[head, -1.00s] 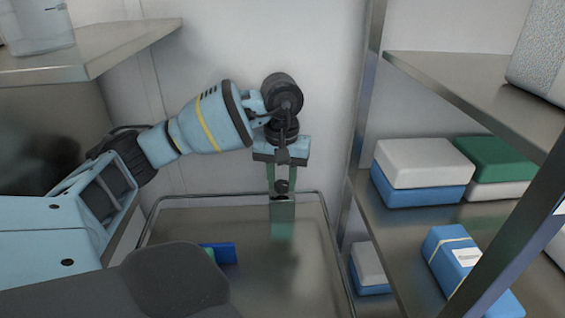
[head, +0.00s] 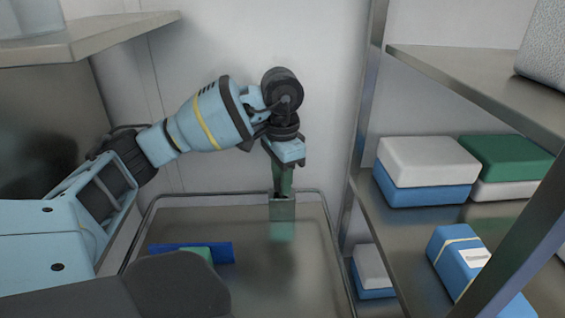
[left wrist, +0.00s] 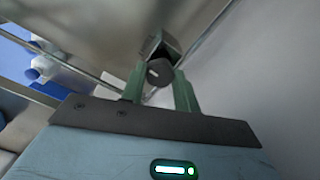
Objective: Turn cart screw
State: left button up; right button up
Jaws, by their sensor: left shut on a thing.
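My left gripper (head: 283,190) points down at the far edge of the metal cart (head: 310,250). Its green fingers stand just above a small metal bracket (head: 283,212) on the cart's rim. In the left wrist view, the dark round screw knob (left wrist: 159,72) sits between the two green fingers (left wrist: 160,90), which are shut on it. In the head view the fingers are seen nearly edge-on and hide the knob.
A metal shelf (head: 390,215) on the right holds blue, white and green packs. Another shelf (head: 100,38) hangs at upper left. The wall is close behind the gripper.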

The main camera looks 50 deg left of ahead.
pick_arm(q)
jog(key=shift+m, duration=0.9)
jog(key=o, duration=1)
jog(key=shift+c, duration=0.2)
notch_tip(320, 180, up, 7)
jog(key=shift+r+p, duration=0.2)
jog(key=shift+p, duration=0.5)
jog(key=shift+r, duration=0.2)
